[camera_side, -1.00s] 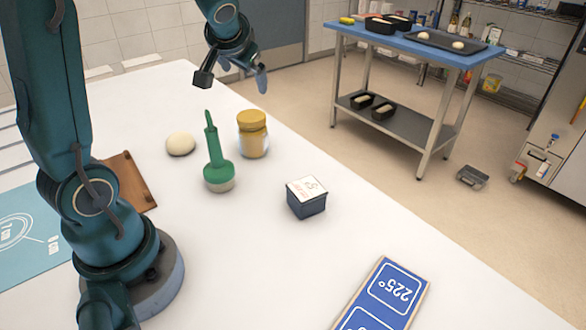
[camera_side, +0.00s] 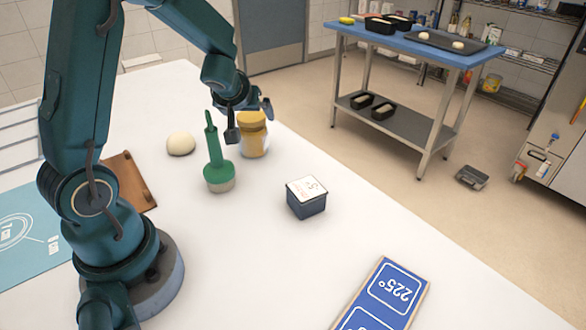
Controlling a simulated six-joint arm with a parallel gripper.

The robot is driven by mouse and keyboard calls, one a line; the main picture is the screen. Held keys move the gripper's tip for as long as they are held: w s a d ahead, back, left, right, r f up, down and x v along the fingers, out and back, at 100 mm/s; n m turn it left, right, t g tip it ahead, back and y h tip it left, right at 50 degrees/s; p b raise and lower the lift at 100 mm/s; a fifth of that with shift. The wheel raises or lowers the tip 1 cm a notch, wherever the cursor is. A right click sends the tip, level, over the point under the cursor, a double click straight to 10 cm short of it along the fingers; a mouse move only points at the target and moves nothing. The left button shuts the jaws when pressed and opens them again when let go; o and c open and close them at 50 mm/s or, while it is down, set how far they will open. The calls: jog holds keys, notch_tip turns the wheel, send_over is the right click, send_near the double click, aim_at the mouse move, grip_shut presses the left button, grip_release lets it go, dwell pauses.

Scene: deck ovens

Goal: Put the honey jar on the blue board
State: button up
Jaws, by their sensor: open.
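The honey jar (camera_side: 254,142) stands upright on the white table, with a yellow lid and a pale label low on its side. My gripper (camera_side: 250,122) is open at the height of the jar's lid, with one finger to the left of the jar and the other at its upper right. I cannot tell whether the fingers touch it. The blue board (camera_side: 386,296) lies at the front right of the table, marked 225°, with wooden edges. Its near end is cut off by the picture, and its visible top is bare.
A green brush-like tool (camera_side: 217,160) stands just left of the jar. A dark box with a white top (camera_side: 306,197) sits between the jar and the board. A dough ball (camera_side: 180,144) and a brown board (camera_side: 131,182) lie further left. The white table is clear around the box.

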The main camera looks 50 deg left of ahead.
jog(key=shift+x, duration=2.65)
jog(key=c, duration=1.5)
grip_shut()
jog(key=shift+r, duration=0.25)
